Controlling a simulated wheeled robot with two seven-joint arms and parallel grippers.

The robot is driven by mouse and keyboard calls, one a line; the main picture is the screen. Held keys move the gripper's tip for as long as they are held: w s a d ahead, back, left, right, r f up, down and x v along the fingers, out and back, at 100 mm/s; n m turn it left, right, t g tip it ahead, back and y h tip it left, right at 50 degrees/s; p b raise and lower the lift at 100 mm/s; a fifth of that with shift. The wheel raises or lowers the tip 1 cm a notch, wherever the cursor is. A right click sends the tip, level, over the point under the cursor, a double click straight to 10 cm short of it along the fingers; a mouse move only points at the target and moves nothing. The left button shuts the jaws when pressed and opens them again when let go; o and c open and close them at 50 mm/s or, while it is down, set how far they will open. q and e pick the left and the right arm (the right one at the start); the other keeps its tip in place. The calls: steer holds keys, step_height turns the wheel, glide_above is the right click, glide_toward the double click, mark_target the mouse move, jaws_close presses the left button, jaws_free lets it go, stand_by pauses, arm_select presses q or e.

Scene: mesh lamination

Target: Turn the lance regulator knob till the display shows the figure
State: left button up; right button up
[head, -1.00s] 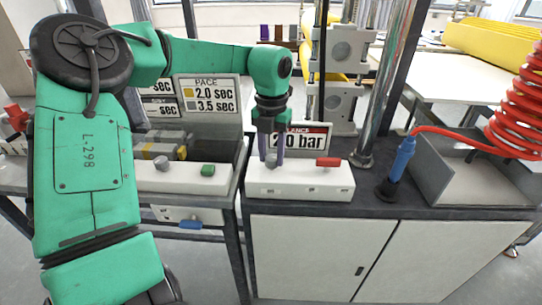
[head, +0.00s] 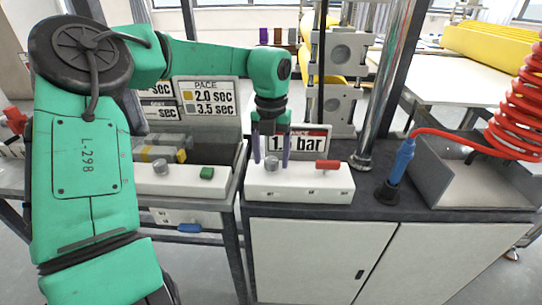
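The lance regulator is a white box (head: 315,186) on the dark bench top, with a grey round knob (head: 271,164) on its left part and a red handle (head: 328,164) on its right. Behind it stands the display (head: 313,143). It reads "1." and then "bar"; the digit after the point is partly hidden and I cannot read it surely. My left gripper (head: 271,154) comes down over the knob. Its two purple fingers are apart, one on each side of the knob, with visible gaps. My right gripper is not in view.
To the left is another white box (head: 180,180) with a knob and a green button, below a PACE board (head: 205,98). A blue lance (head: 403,160) on a red coiled hose stands to the right, beside a grey tray (head: 465,185). A metal post (head: 383,90) rises behind.

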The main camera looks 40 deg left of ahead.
mark_target(271, 161)
arm_select(q)
step_height(271, 161, up, 15)
steer(key=p, duration=0.1)
steer(key=shift+f, duration=0.2)
stand_by(0.5)
